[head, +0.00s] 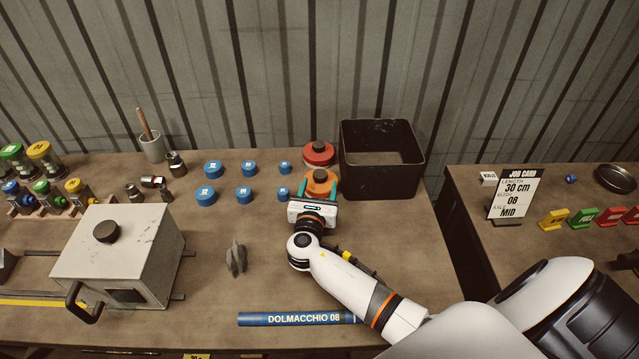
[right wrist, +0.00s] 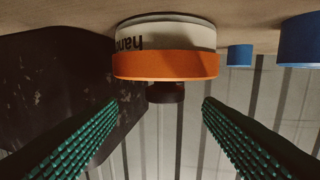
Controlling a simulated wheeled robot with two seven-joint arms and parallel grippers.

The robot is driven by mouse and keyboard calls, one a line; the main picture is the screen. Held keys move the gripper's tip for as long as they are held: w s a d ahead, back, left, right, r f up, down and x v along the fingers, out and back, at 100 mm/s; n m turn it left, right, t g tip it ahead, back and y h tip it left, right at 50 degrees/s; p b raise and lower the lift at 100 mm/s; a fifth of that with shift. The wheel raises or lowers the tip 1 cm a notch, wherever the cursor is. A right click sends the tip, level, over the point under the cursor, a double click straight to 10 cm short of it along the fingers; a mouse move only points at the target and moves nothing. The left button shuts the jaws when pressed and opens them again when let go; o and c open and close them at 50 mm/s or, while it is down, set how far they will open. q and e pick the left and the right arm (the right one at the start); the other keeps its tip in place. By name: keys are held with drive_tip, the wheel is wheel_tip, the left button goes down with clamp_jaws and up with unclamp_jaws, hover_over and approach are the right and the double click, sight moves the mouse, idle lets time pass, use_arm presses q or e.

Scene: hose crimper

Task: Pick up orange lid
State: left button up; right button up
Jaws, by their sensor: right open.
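The orange lid (head: 321,178) with a dark knob sits on a white jar near the back right of the table, in front of a red-lidded container. The lid (right wrist: 165,66) also shows in the right wrist view, on the white jar (right wrist: 168,36) with partly visible black lettering; its dark knob (right wrist: 166,93) sticks out toward my gripper. My right gripper (head: 319,190) is open. Its green ribbed fingers (right wrist: 160,108) are spread wider than the knob, one to each side, with nothing held between them. My left gripper is not in view.
A black open bin (head: 382,190) stands close to the right of the lid. The red-lidded container (head: 318,150) is just behind. Several blue caps (head: 284,167) lie to the left. A blue hose (head: 290,319) and a grey box machine (head: 115,250) are nearer the front.

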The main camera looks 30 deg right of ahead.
sight(320, 174)
drive_tip(key=shift+w+d+f, duration=0.15)
drive_tip(key=shift+w, duration=0.2)
drive_tip(key=b+x, duration=0.3)
drive_tip(key=x, duration=0.1)
drive_tip(key=shift+w, duration=0.2)
drive_tip(key=shift+w+d, duration=0.3)
drive_tip(key=shift+w, duration=0.05)
drive_tip(key=shift+s, duration=0.1)
drive_tip(key=shift+c, duration=0.3)
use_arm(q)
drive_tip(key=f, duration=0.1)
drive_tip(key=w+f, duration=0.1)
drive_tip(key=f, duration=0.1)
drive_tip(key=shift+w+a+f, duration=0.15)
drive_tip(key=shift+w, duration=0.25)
use_arm(e)
drive_tip(key=shift+a, duration=0.1)
drive_tip(key=c, duration=1)
drive_tip(key=shift+r, duration=0.2)
